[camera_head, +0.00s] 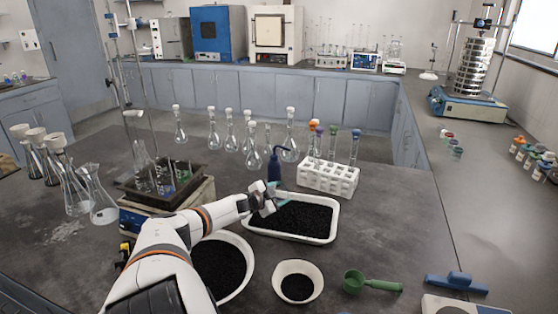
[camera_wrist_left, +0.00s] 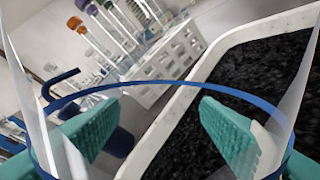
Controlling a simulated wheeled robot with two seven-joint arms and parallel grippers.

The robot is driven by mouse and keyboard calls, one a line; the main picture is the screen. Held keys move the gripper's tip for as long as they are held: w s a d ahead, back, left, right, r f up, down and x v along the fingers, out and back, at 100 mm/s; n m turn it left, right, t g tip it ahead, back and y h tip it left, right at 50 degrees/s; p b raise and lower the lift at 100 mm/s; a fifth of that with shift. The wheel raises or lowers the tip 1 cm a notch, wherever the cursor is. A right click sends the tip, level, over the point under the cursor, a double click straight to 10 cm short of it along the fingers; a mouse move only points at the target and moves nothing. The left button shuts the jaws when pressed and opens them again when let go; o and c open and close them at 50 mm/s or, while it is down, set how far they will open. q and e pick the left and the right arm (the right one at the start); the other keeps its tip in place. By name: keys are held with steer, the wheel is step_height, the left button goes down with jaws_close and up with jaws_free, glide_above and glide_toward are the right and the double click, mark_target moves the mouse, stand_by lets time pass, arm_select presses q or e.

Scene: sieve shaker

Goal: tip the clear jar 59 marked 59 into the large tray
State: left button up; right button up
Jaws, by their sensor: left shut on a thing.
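My left gripper (camera_head: 276,203) is over the left part of the large white tray (camera_head: 318,238), which is filled with black granules. In the left wrist view my gripper (camera_wrist_left: 152,137) has its teal fingertips on either side of a see-through vessel with a blue rim (camera_wrist_left: 150,84), which I take to be the clear jar. The picture is rolled, so the wrist is turned. The jar hardly shows in the head view; no 59 mark is legible and I cannot tell what is in it. The tray also shows in the left wrist view (camera_wrist_left: 178,108).
A round bowl (camera_head: 246,262), a smaller bowl (camera_head: 298,268) of black granules and a green scoop (camera_head: 371,284) are in front. The table right of the tray is clear.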

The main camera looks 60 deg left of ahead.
arm_select(q)
steer(key=shift+r, duration=0.1)
steer(key=shift+w+d+f+n+t+h+b, duration=0.15)
steer(key=shift+f+n+t+b, duration=0.1)
steer(key=shift+n+b, duration=0.25)
steer(key=shift+s+d+f+n+t+h+b, duration=0.15)
steer(key=shift+n+t+b, duration=0.1)
steer(key=shift+n+b, duration=0.2)
steer(key=shift+w+n+t, duration=0.2)
steer(key=shift+n+t, duration=0.1)
steer(key=shift+n, duration=0.25)
steer(key=shift+d+r+b, duration=0.1)
steer(key=shift+b, duration=0.2)
steer(key=shift+r+n, duration=0.15)
steer(key=shift+n, duration=0.15)
